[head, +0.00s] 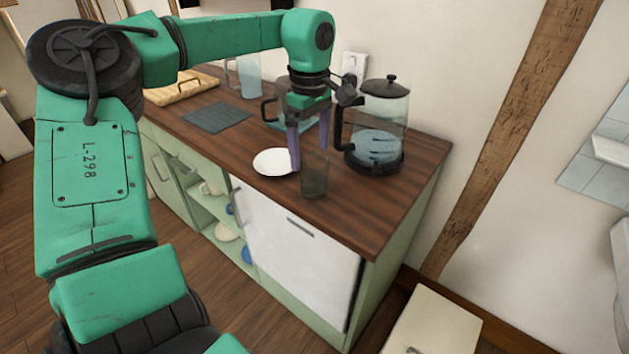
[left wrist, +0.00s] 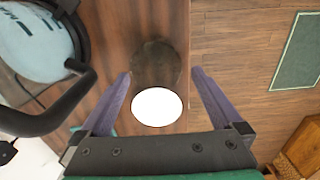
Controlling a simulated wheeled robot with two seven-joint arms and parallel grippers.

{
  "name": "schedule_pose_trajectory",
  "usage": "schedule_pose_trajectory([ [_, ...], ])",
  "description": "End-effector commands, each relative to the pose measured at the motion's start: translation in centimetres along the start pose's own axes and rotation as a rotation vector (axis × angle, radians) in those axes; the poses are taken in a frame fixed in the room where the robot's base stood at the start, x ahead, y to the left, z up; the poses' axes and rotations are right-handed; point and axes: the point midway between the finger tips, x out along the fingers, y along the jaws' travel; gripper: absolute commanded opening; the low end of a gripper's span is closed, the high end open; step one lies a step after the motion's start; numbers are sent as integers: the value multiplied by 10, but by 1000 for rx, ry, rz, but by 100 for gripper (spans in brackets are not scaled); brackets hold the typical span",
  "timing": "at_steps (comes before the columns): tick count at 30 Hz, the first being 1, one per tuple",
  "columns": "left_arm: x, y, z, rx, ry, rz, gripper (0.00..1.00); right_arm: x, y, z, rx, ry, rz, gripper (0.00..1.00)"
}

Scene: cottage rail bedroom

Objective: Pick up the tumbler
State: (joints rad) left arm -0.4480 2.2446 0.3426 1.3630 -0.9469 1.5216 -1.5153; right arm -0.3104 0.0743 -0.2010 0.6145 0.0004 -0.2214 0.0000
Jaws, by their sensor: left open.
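The tumbler (head: 314,178) is a dark, see-through glass standing upright near the front edge of the wooden counter. My left gripper (head: 310,157) is open, pointing down just above and behind it. In the left wrist view the tumbler (left wrist: 157,62) shows ahead of the spread purple fingertips (left wrist: 160,73), roughly centred between them. No grip on it shows, and I cannot tell whether a finger touches it. My right gripper is in neither view.
A French press (head: 378,135) stands close right of the tumbler; its handle also shows in the left wrist view (left wrist: 50,115). A white plate (head: 272,162) lies to the left. A glass jug (head: 285,112) is behind my gripper. A dark mat (head: 216,117) lies farther left.

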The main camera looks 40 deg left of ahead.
Motion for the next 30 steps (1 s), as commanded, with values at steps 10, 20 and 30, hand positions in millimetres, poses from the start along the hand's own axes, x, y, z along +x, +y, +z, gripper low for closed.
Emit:
schedule_pose_trajectory([
  [10, 57, -2, 5, -2, -4, -3, 100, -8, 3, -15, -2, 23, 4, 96],
  [20, 83, -2, 5, -5, -3, 3, 100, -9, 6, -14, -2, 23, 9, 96],
  [30, 82, -1, 5, -5, -3, 4, 16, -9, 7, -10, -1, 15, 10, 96],
])
